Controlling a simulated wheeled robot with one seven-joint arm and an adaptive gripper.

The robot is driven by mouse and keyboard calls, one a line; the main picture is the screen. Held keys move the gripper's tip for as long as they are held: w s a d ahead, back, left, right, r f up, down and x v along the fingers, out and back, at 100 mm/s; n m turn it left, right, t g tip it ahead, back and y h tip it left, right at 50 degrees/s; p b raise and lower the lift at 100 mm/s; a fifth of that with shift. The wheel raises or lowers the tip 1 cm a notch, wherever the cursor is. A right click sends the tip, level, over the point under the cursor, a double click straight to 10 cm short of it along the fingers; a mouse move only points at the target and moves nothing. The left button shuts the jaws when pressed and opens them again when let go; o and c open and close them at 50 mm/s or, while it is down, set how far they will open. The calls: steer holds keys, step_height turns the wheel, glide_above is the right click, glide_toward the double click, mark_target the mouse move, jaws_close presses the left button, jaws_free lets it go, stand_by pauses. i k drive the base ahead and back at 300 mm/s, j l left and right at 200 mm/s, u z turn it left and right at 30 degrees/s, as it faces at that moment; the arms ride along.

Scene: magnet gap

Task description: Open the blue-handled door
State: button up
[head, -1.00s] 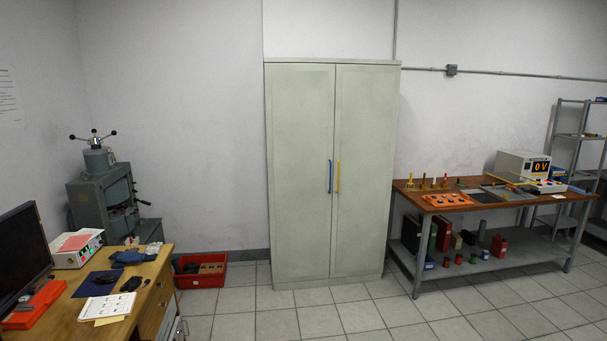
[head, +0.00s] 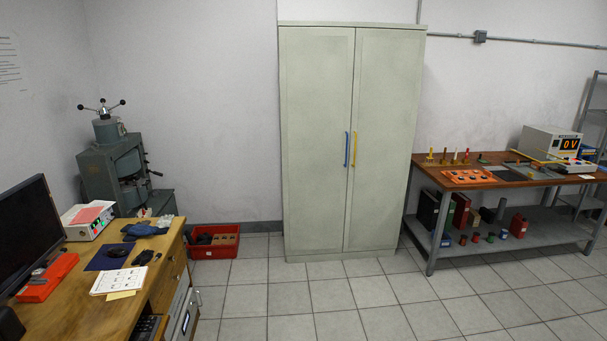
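A tall pale green cabinet (head: 315,239) stands against the back wall, a little right of the middle of the head view. Its left door (head: 315,120) carries the blue handle (head: 347,149), a vertical bar near the middle seam. Its right door (head: 386,120) carries a yellow handle (head: 354,149) right beside that seam. Both doors look shut. My gripper does not show in the head view.
A wooden desk (head: 75,290) with a monitor (head: 27,232) stands at the front left. A red crate (head: 215,250) sits on the floor left of the cabinet. A workbench (head: 500,180) stands to its right. The tiled floor before the cabinet is clear.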

mark_target(316, 67)
steer(key=i, duration=3.7)
steer(key=j, duration=0.1)
